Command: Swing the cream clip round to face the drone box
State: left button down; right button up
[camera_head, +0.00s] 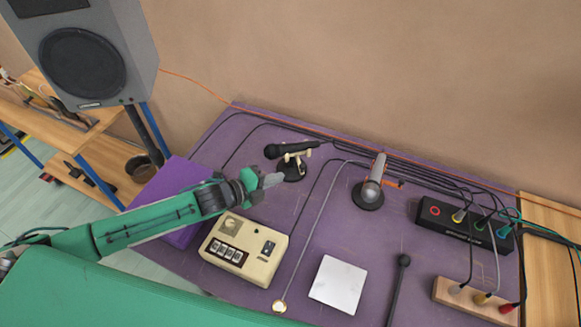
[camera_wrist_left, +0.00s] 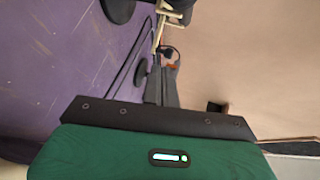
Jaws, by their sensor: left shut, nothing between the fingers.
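The cream clip (camera_head: 296,149) sits on a small dark stand at the back of the purple table and carries a black microphone (camera_head: 280,151) pointing left. In the left wrist view the cream clip (camera_wrist_left: 160,24) shows at the top, just past the fingertips. My left gripper (camera_head: 273,180) is shut and empty, just in front of and left of the clip's stand; whether it touches is not clear. A cream box with buttons and a switch (camera_head: 265,229) lies nearer me; a black box with a red ring (camera_head: 428,211) lies to the right.
A silver microphone on a round base (camera_head: 371,190) stands right of the clip. A white square pad (camera_head: 339,284), a black mallet-like stick (camera_head: 398,285) and a wooden jack block (camera_head: 478,299) lie in front. Cables cross the table (camera_head: 322,231). A purple box stands under my left arm.

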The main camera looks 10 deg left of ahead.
aim_at(300, 168)
pick_arm(q)
jog(key=p+x, duration=0.1)
jog(key=x, duration=0.1)
jog(key=r+x, duration=0.1)
jog(key=x, duration=0.2)
jog(key=shift+w+d+p, duration=0.2)
jog(key=shift+p, duration=0.15)
pick_arm(e)
jog(key=shift+w+d+r, duration=0.15)
jog(key=shift+d+r, duration=0.1)
jog(key=shift+r, duration=0.3)
jog(key=shift+w+d+r, duration=0.1)
jog(key=shift+d+r, duration=0.15)
jog(key=shift+r, duration=0.3)
jog(key=shift+a, duration=0.1)
jog(key=shift+a, duration=0.5)
pick_arm(q)
jog(key=shift+d+n, duration=0.15)
jog(key=shift+n, duration=0.15)
